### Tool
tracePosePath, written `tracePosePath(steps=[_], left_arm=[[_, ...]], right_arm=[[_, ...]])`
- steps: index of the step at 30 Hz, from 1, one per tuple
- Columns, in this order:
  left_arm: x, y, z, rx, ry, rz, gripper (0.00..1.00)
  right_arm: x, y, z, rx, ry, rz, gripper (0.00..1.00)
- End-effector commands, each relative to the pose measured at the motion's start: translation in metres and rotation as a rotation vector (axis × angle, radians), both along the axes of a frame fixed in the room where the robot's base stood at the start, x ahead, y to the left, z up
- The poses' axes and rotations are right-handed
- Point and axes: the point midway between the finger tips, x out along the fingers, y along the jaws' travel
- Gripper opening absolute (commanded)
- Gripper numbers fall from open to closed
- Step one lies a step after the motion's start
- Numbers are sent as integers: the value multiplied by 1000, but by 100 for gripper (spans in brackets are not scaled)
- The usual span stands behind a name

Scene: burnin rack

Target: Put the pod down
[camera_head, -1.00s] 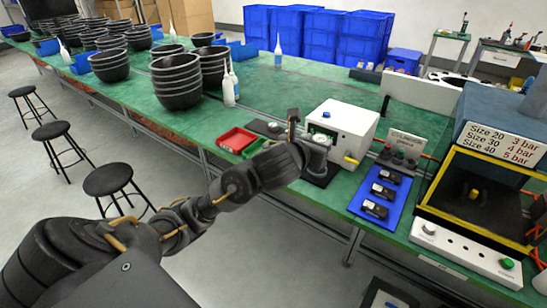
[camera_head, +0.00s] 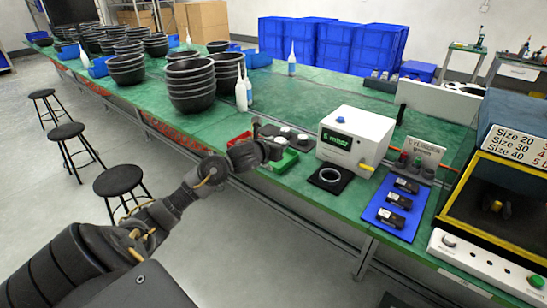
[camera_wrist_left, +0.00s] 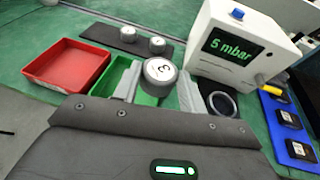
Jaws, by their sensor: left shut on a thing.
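My left gripper (camera_wrist_left: 158,88) is shut on a grey cylindrical pod (camera_wrist_left: 160,72) marked with a 3 on its pale top. In the left wrist view the pod appears upright between the fingers, over the green tray (camera_wrist_left: 107,76). In the head view my left gripper (camera_head: 277,150) is at the green tray (camera_head: 284,162), and the held pod is not clearly visible there. Whether it touches the tray floor I cannot tell. Two other pods (camera_wrist_left: 128,33) (camera_wrist_left: 157,44) stand on a dark strip (camera_wrist_left: 104,34) behind. My right gripper is not in view.
A red tray (camera_wrist_left: 66,67) lies left of the green one and looks empty. The white tester (camera_head: 357,137) reads 5 mbar, with an empty ring on a black pad (camera_head: 328,187) before it. A blue mat (camera_head: 377,212) with several black devices is further right.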

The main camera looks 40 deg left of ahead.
Motion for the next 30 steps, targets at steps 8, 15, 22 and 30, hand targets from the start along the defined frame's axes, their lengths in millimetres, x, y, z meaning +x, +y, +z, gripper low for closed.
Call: tracePosePath(steps=[8, 15, 22, 30], left_arm=[[33, 38, -46, -4, 1, 2, 16], [41, 48, -61, 0, -1, -1, 16], [45, 51, -75, -5, 2, 0, 16], [44, 52, -97, 2, -2, 1, 16]], right_arm=[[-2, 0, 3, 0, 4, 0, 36], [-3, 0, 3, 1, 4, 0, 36], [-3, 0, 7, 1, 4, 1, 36], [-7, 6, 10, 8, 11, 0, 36]])
